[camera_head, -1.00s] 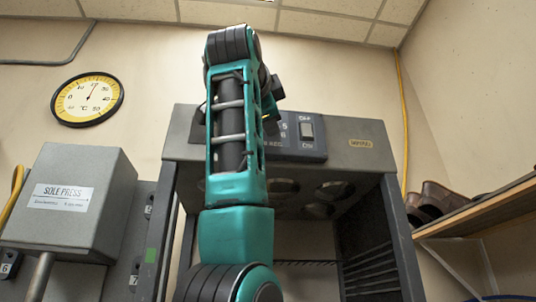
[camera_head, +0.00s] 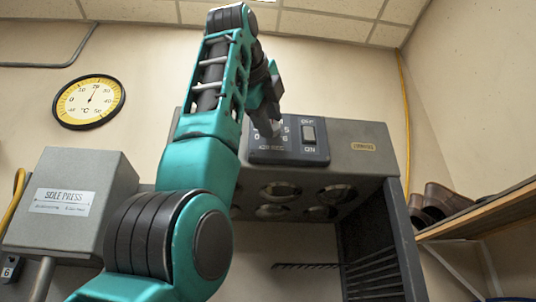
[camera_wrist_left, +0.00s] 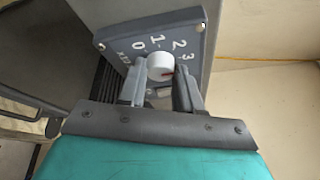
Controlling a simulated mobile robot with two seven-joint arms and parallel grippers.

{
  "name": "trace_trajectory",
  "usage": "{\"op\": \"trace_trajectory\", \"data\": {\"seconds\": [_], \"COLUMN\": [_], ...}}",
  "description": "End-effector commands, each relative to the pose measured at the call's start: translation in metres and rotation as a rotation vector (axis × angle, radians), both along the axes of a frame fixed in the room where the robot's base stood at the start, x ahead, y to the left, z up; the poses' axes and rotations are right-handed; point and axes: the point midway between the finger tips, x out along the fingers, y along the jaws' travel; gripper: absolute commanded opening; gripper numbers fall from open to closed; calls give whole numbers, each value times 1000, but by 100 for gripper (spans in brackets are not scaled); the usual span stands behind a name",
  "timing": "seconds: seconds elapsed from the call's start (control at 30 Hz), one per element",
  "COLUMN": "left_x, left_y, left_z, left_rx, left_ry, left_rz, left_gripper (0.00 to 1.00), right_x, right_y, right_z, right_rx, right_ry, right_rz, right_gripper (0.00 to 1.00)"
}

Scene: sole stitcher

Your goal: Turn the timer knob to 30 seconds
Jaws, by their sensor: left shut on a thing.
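The control panel (camera_head: 312,154) is a dark plate on the grey machine's front. The left wrist view shows the timer knob (camera_wrist_left: 161,67), round and white with a red mark, on the numbered panel (camera_wrist_left: 128,30). The digits 0, 1, 2 and 3 show around it; others are hidden by my fingers. The red mark points right, just below the 3; its exact reading cannot be told. My left gripper (camera_wrist_left: 160,88) is shut on the knob, one finger on each side. In the head view my left gripper (camera_head: 267,125) covers the knob. My right gripper is out of view.
An ON/OFF switch (camera_head: 309,133) sits right of the gripper on the panel. A grey sole press (camera_head: 70,205) stands left, under a wall thermometer (camera_head: 90,101). A wooden shelf (camera_head: 480,210) with shoes is on the right.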

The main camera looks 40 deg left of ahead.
Motion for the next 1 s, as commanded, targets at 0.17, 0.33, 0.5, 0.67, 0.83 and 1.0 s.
{"op": "trace_trajectory", "data": {"seconds": [0.17,0.33,0.5,0.67,0.83,1.0], "left_x": [0,0,0,0,0,0], "left_y": [-1,-1,-1,-1,-1,-1], "left_z": [1,0,0,0,0,0], "left_rx": [24,30,30,30,28,28], "left_ry": [27,37,37,36,36,36], "left_rz": [1,1,1,1,0,0], "left_gripper": [4,4,4,37,53,59], "right_x": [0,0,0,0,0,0], "right_y": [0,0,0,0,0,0], "right_z": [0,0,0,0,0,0], "right_rx": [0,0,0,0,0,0], "right_ry": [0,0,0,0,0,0], "right_rz": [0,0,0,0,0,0], "right_gripper": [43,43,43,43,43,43]}}
